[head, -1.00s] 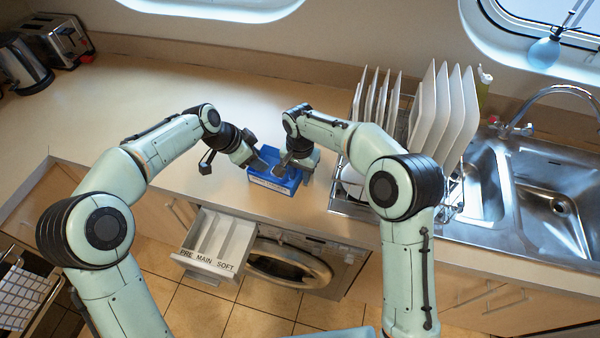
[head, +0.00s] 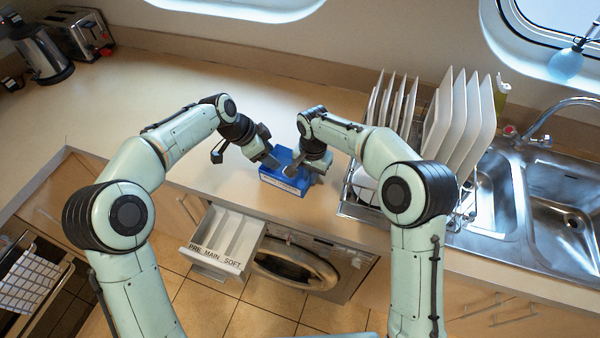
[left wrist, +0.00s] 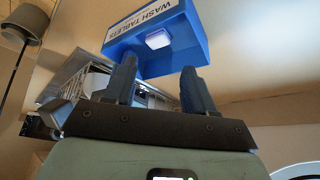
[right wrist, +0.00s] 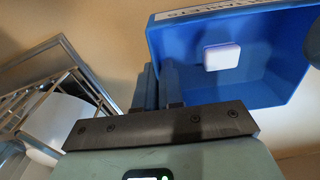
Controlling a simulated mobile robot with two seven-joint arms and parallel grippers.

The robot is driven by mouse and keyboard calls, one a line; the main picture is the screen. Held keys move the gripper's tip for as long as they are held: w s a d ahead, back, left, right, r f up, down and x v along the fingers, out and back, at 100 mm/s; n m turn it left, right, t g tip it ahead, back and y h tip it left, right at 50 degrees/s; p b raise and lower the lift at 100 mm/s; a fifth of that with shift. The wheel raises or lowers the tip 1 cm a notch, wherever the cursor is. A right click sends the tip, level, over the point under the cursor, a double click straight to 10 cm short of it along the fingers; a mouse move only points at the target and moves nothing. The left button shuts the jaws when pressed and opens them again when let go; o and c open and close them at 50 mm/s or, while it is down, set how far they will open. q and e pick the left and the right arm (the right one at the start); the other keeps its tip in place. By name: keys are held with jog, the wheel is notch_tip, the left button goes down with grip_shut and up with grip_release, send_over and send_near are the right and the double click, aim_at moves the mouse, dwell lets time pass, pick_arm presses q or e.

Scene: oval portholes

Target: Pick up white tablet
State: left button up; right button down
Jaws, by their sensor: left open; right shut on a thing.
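The white tablet (left wrist: 158,39) is a small pale block inside the blue box (left wrist: 190,58), which is labelled WASH TABLETS. The right wrist view shows the tablet (right wrist: 221,57) on the floor of the box (right wrist: 275,85). In the head view the box (head: 283,189) stands on the counter and the tablet cannot be made out. My left gripper (left wrist: 160,88) is open and empty, its fingers pointing at the box with the tablet beyond, in line with the gap. My right gripper (right wrist: 160,85) is shut on the box's side wall; the grip is partly hidden.
A dish rack with plates (head: 460,120) stands right of the box, before the sink (head: 565,205). An open detergent drawer (head: 225,240) juts out below the counter edge. A kettle (head: 42,55) and toaster (head: 80,32) stand far left. The counter left of the box is clear.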

pick_arm(q)
jog(key=d+f+m, duration=0.1)
jog(key=f, duration=0.2)
jog(key=w+d+f+m+g, duration=0.1)
jog(key=d+f+m, duration=0.1)
jog(key=d+f+m+g, duration=0.1)
jog(key=f+m, duration=0.1)
jog(key=f, duration=0.1)
jog(key=shift+w+d+f+y, duration=0.15)
jog(key=shift+w+f+y, duration=0.15)
jog(key=shift+y, duration=0.1)
grip_shut()
dwell(0.5)
